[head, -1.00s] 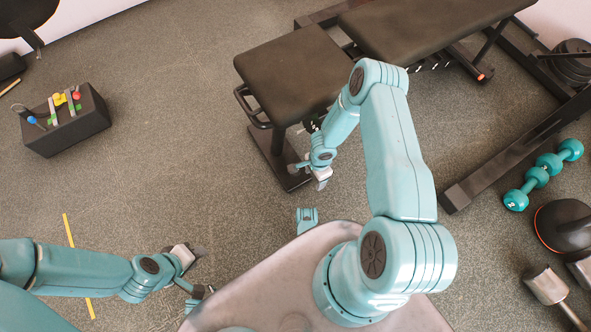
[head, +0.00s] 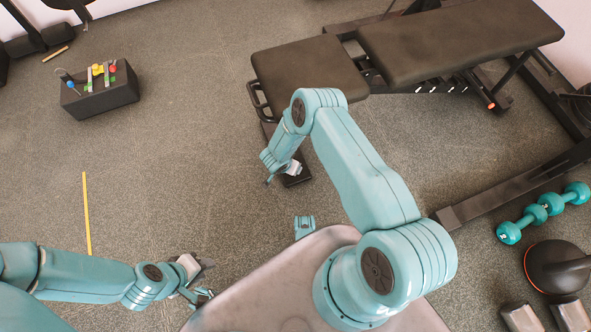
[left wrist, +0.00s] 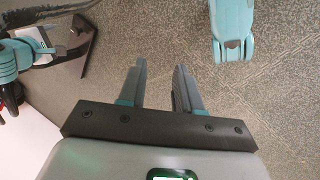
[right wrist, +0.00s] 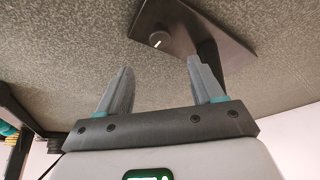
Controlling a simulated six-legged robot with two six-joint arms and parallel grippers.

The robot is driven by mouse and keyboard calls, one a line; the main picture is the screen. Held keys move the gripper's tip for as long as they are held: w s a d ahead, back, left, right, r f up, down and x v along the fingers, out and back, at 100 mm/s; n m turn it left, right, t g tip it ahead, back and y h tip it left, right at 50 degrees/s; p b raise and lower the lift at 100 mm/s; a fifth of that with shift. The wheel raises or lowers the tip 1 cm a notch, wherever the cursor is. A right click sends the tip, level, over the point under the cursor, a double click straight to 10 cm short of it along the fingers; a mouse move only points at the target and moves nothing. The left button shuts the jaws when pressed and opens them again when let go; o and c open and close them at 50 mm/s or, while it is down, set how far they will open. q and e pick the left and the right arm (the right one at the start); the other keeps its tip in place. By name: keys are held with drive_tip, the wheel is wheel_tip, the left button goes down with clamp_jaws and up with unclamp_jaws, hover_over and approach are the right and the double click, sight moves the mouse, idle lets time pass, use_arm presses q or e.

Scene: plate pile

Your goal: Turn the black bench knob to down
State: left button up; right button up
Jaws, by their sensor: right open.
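The black bench (head: 308,72) stands at the upper middle of the head view. In the right wrist view, a round black knob (right wrist: 158,41) with a short white mark sits on the bench's dark foot plate (right wrist: 205,22). The mark slants slightly. My right gripper (head: 280,180) is beside the bench foot in the head view; its fingers (right wrist: 160,78) are spread and empty, apart from the knob. The knob cannot be made out in the head view. My left gripper (head: 208,280) is low at left, its fingers (left wrist: 160,82) apart and empty.
A black box (head: 105,97) with coloured parts stands at upper left. Teal dumbbells (head: 527,221) and a black round-based weight (head: 555,268) lie at right, near the dark rack foot (head: 505,192). A yellow strip (head: 86,215) marks the floor. The floor at left centre is clear.

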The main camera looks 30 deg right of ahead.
drive_tip(key=b+x, duration=0.5)
drive_tip(key=x, duration=0.5)
drive_tip(key=shift+f, duration=0.4)
drive_tip(key=shift+w+d+f+b, duration=0.1)
drive_tip(key=shift+d+f+b, duration=0.15)
drive_tip(key=shift+b, duration=0.1)
use_arm(q)
drive_tip(key=w+a+f, duration=0.1)
drive_tip(key=w+f, duration=0.2)
drive_tip(key=f, duration=0.3)
drive_tip(key=shift+a+t, duration=0.15)
drive_tip(key=shift+t, duration=0.25)
use_arm(e)
drive_tip(key=shift+c, duration=0.4)
drive_tip(key=c, duration=1)
